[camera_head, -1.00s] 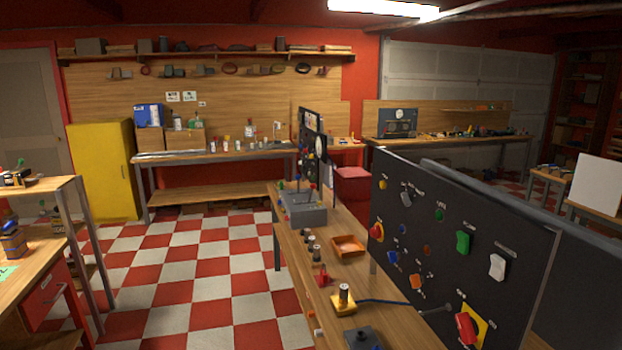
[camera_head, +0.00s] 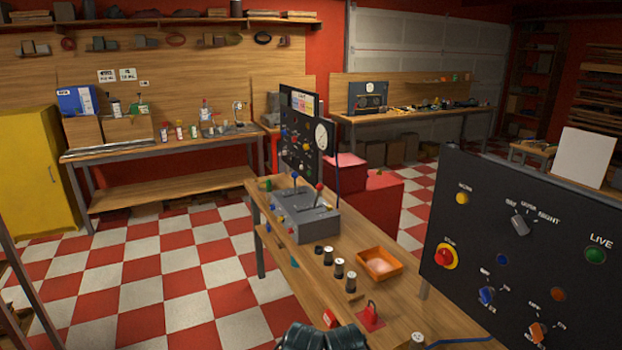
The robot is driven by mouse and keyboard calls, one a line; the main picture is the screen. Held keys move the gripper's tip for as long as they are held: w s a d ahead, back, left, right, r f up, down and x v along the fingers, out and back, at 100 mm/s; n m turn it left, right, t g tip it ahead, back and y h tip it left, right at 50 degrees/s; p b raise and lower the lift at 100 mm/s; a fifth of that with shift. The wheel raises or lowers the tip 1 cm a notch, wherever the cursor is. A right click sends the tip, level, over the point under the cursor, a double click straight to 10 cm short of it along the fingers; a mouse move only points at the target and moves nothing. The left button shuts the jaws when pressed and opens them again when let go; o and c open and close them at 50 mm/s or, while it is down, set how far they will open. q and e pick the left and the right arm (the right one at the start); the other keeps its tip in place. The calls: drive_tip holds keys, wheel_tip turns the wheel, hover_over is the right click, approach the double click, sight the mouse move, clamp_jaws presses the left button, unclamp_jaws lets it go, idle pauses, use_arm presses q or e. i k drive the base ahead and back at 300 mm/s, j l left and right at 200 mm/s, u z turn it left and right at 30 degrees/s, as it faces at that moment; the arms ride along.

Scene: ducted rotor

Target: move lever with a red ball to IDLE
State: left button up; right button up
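The lever with a red ball (camera_head: 319,188) stands on a grey control box (camera_head: 318,228) at the far end of the long wooden bench. Its rod rises near the right side of the box top. Any IDLE marking is too small to read from here. No gripper fingers show. A dark rounded part, apparently of my own arm, enters at the bottom edge, well short of the box.
The bench (camera_head: 395,300) holds an orange tray (camera_head: 380,265), several small dark cylinders and a red bracket (camera_head: 371,316). A black panel (camera_head: 480,215) with knobs stands at the right. A gauge panel (camera_head: 300,140) rises behind the box. Checkered floor (camera_head: 170,275) left of the bench is clear.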

sight(320, 187)
drive_tip(key=i+j, duration=0.15)
drive_tip(key=j+z, duration=0.15)
drive_tip(key=z, duration=0.2)
drive_tip(key=i+j+z, duration=0.1)
drive_tip(key=j+z, duration=0.25)
drive_tip(key=i+j+z, duration=0.1)
drive_tip(key=j+z, duration=0.15)
drive_tip(key=z, duration=0.15)
drive_tip(key=j+z, duration=0.3)
drive_tip(key=j, duration=1.35)
